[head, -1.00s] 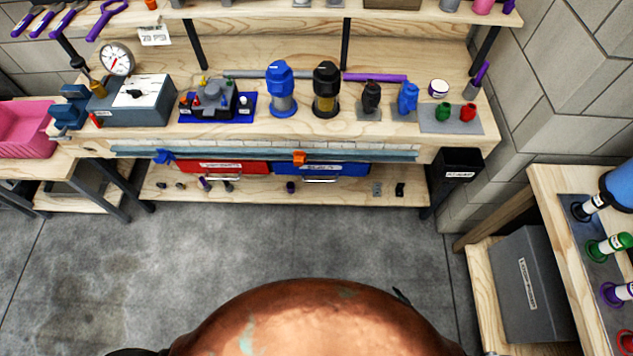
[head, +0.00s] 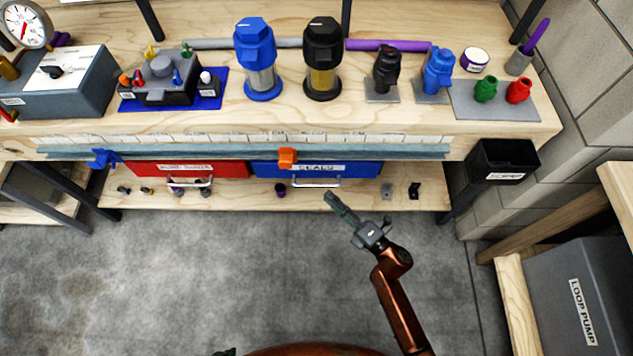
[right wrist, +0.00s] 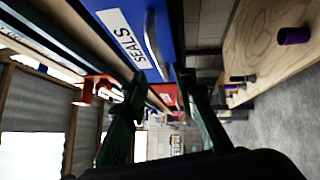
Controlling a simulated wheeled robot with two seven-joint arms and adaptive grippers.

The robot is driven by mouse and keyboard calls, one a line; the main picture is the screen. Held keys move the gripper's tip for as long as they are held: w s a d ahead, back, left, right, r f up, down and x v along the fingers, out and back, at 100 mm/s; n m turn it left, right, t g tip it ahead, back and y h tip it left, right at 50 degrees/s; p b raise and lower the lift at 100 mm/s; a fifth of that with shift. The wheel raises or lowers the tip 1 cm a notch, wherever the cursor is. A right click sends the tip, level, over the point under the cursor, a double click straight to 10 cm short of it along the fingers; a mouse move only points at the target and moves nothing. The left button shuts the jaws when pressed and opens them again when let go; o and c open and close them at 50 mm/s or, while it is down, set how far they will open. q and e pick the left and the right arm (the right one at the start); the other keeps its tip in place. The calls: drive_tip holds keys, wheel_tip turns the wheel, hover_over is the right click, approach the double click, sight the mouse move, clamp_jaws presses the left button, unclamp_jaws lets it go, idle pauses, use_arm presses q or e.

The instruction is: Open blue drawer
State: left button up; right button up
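The blue drawer (head: 375,170), labelled SEALS, sits shut under the workbench top, with a pale bar handle (head: 316,184) on its front. My right gripper (head: 332,199) is just below and right of this handle in the head view, apart from it as far as I can tell. In the right wrist view the fingers of my right gripper (right wrist: 162,85) stand apart with nothing held between them. A dark green tip at the head view's bottom edge may be my left gripper (head: 225,352).
A red drawer (head: 225,170) is left of the blue one. An orange clamp (head: 287,158) and a blue clamp (head: 104,158) sit on the bench's front edge. A lower shelf (head: 240,200) holds small parts. A black bin (head: 503,160) hangs at right. The floor in front is clear.

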sight(318, 185)
use_arm(q)
drive_tip(key=shift+t+h, duration=0.3)
drive_tip(key=shift+t, duration=0.6)
drive_tip(key=shift+w+d+f+b, duration=0.5)
drive_tip(key=shift+w+d+f, duration=0.1)
drive_tip(key=shift+w+f, duration=0.2)
drive_tip(key=shift+w+d+f+b, duration=0.45)
drive_tip(key=shift+w+d+f, duration=0.2)
drive_tip(key=shift+f, duration=0.2)
use_arm(e)
drive_tip(key=shift+x, duration=3.4)
drive_tip(key=shift+c, duration=0.4)
clamp_jaws()
